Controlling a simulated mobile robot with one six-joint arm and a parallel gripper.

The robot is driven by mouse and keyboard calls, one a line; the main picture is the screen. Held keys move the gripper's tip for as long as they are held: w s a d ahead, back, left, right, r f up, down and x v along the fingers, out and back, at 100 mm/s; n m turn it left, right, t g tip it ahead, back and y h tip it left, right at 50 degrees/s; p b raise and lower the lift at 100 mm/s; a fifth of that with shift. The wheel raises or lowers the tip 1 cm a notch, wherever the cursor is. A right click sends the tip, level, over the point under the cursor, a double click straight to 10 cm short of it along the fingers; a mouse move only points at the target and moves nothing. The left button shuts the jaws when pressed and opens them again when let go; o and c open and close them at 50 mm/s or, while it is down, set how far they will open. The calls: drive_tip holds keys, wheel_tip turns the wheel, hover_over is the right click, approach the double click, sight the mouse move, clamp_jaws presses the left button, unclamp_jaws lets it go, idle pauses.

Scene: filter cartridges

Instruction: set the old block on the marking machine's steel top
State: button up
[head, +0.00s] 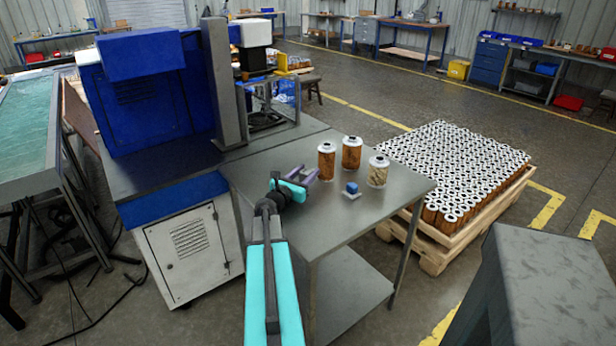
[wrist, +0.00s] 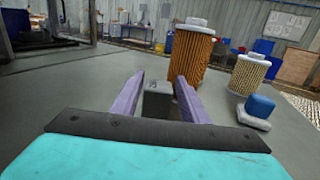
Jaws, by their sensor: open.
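My gripper (head: 299,175) is low over the steel table; its two purple fingers stand apart in the wrist view (wrist: 160,80). A small dark grey block (wrist: 158,101) shows between the fingers, and I cannot tell whether either finger touches it. In the head view my gripper hides it. A blue block (head: 352,187) sits on a white pad to the right of my gripper; it also shows in the wrist view (wrist: 261,107). I cannot tell which block is the old one. The blue marking machine (head: 145,95) stands at the left on its steel top (head: 150,172).
Three filter cartridges stand behind the blue block: orange (head: 327,161), brown (head: 351,153) and pale (head: 377,172). A pallet (head: 440,250) of many cartridges is at the right. The machine's grey column (head: 222,85) rises at the steel top's back. The steel top's front is bare.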

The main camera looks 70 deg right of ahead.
sight(306, 172)
clamp_jaws()
drive_tip(key=shift+r, duration=0.2)
idle(0.3)
drive_tip(key=shift+r, duration=1.3)
drive_tip(key=shift+w+a+r, duration=0.1)
drive_tip(key=shift+a+r, duration=0.05)
drive_tip(key=shift+r, duration=0.2)
drive_tip(key=w+a, duration=0.3)
drive_tip(key=a, duration=0.1)
drive_tip(key=w+a+r+b, duration=0.1)
drive_tip(key=w+a, duration=0.2)
drive_tip(key=a, duration=0.1)
drive_tip(key=w+a+b, duration=0.1)
drive_tip(key=w+a, duration=0.2)
drive_tip(key=a, duration=0.1)
drive_tip(key=shift+w+a+r, duration=0.15)
drive_tip(key=shift+w+a, duration=0.05)
drive_tip(key=shift+a, duration=0.1)
